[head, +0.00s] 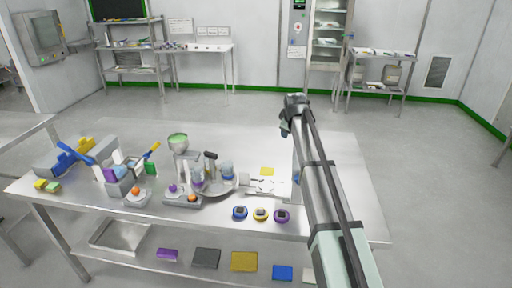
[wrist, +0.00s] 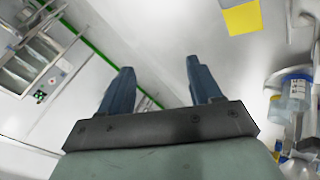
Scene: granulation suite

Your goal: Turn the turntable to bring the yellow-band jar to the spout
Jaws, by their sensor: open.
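The turntable (head: 222,189), a round metal plate, stands mid-table in the head view, left of my arm. A jar with a bluish band (head: 227,170) stands on it; a jar with a blue band also shows in the wrist view (wrist: 295,92). A purple-toned jar (head: 197,175) is at its left side. I cannot make out a yellow band on any jar. A hopper with green contents (head: 178,143) rises behind left; its spout is too small to tell. My gripper (wrist: 160,78) is open and empty, right of the turntable and apart from it.
A yellow square (head: 266,171) lies right of the turntable and shows in the wrist view (wrist: 242,18). Other equipment crowds the left. The table's right end is clear.

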